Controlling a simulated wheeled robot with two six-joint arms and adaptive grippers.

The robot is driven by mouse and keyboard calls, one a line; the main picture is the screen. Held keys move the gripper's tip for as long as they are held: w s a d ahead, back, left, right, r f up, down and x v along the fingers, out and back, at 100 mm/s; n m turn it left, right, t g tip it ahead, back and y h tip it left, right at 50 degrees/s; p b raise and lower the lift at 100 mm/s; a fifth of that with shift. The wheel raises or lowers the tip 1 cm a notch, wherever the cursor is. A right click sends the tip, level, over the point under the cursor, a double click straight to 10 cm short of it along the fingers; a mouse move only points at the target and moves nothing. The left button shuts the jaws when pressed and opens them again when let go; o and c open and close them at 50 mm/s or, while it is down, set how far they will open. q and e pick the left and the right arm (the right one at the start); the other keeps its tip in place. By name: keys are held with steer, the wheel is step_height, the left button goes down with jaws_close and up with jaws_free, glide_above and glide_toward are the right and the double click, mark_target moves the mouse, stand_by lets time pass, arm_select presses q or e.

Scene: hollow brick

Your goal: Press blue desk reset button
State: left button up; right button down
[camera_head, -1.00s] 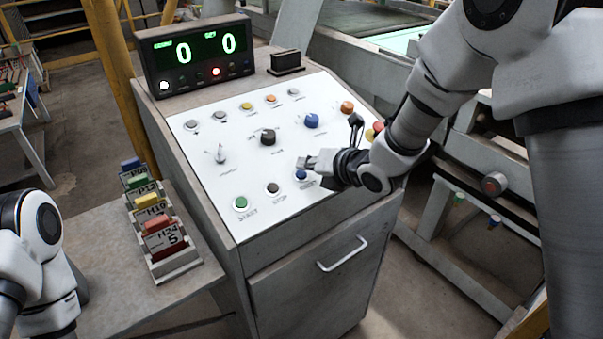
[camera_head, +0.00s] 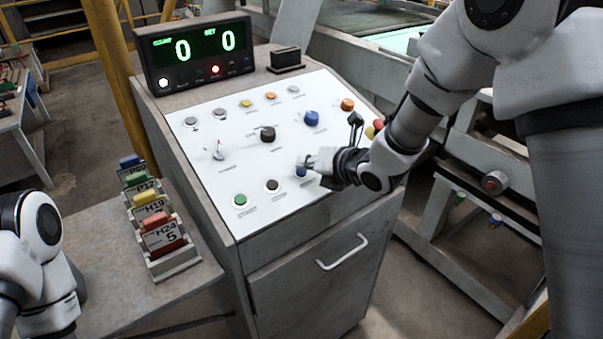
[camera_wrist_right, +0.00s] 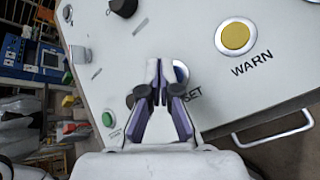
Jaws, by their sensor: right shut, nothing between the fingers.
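The blue reset button (camera_head: 301,172) sits near the front edge of the white sloped panel (camera_head: 215,180), partly covered by my right gripper (camera_head: 304,162). In the right wrist view, the rim of the button (camera_wrist_right: 181,72) shows just right of the fingertips, beside a label partly hidden and reading "SET". My right gripper (camera_wrist_right: 159,68) is shut and empty, with its tips close over the button. I cannot tell whether they touch it. My left arm shows at the left edge of the head view, but its gripper is out of sight.
A green button (camera_head: 240,201) and a dark button (camera_head: 272,186) lie left of the blue one. A black knob (camera_head: 267,134), a larger blue knob (camera_head: 311,118) and a black lever (camera_head: 355,120) stand farther up. The counter display (camera_head: 195,55) reads 0 and 0. A card rack (camera_head: 175,262) stands at left.

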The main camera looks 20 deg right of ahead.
mark_target(311, 184)
steer(key=shift+w+f+b, duration=0.1)
steer(key=shift+f+b, duration=0.3)
steer(key=shift+b, duration=0.05)
stand_by(0.8)
steer(key=shift+r, duration=0.15)
steer(key=shift+s+r, duration=0.2)
steer(key=shift+r, duration=0.4)
steer(key=shift+p, duration=0.3)
steer(key=shift+r, duration=0.35)
steer(key=r, duration=0.1)
steer(key=s+r+p, duration=0.1)
steer(key=r+p, duration=0.1)
steer(key=r, duration=0.1)
steer(key=shift+s+d, duration=0.15)
steer(key=shift+d, duration=0.15)
